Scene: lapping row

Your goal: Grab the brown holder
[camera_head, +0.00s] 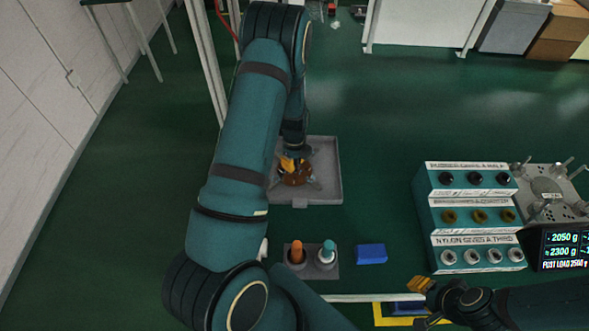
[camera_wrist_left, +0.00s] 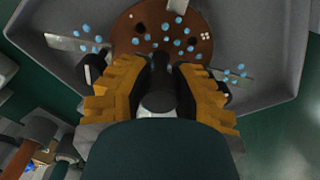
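The brown holder (camera_head: 297,174) is a round brown disc sitting in a grey tray, partly covered by my left gripper. In the left wrist view the brown holder (camera_wrist_left: 190,42) has several holes, light blue drops on it and a dark upright handle at its middle. My left gripper (camera_head: 290,164) points down over it. In the left wrist view the yellow fingers of my left gripper (camera_wrist_left: 163,75) stand on both sides of the dark handle, close against it. My right gripper (camera_head: 424,302) has its fingers spread and looks empty, at the lower right.
The grey tray (camera_head: 329,190) has raised walls around the holder. Orange-topped and teal-topped bottles (camera_head: 297,254) stand in a grey rack, beside a blue block (camera_head: 371,254). A teal stepped rack (camera_head: 432,216) with several rings and a display (camera_head: 565,247) stand at right.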

